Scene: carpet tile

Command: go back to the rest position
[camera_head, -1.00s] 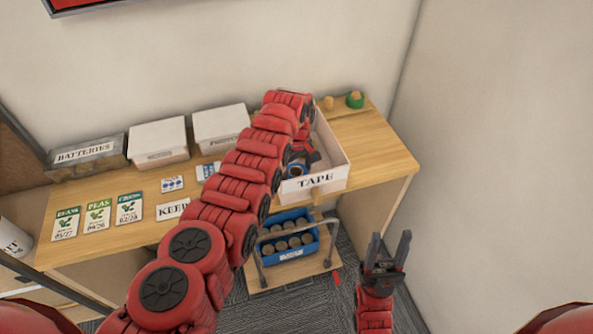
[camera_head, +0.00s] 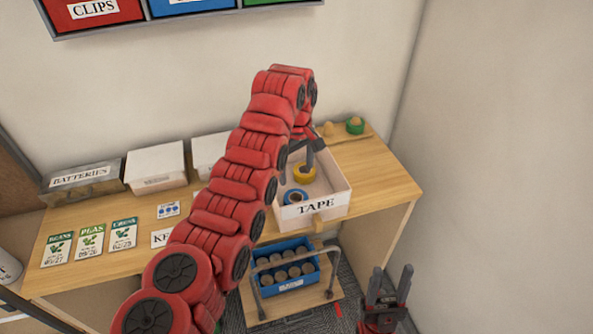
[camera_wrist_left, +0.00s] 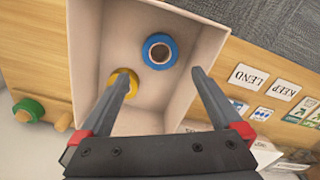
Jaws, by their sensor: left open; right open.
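My left arm reaches across the desk, and its gripper (camera_head: 311,158) is above the white box labelled TAPE (camera_head: 322,208). In the left wrist view this gripper (camera_wrist_left: 160,78) is open with nothing between its fingers. A yellow tape roll (camera_head: 304,173) and a blue tape roll (camera_head: 295,197) lie inside the box; in the wrist view the blue roll (camera_wrist_left: 160,51) is clear and the yellow roll (camera_wrist_left: 123,83) is partly behind a finger. My right gripper (camera_head: 391,285) is open and empty, low in front of the desk at the right.
A BATTERIES box (camera_head: 80,180) and white bins (camera_head: 155,165) stand along the wall. Seed cards (camera_head: 90,241) lie on the desk (camera_head: 385,175). A cart (camera_head: 290,300) with a blue crate stands below.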

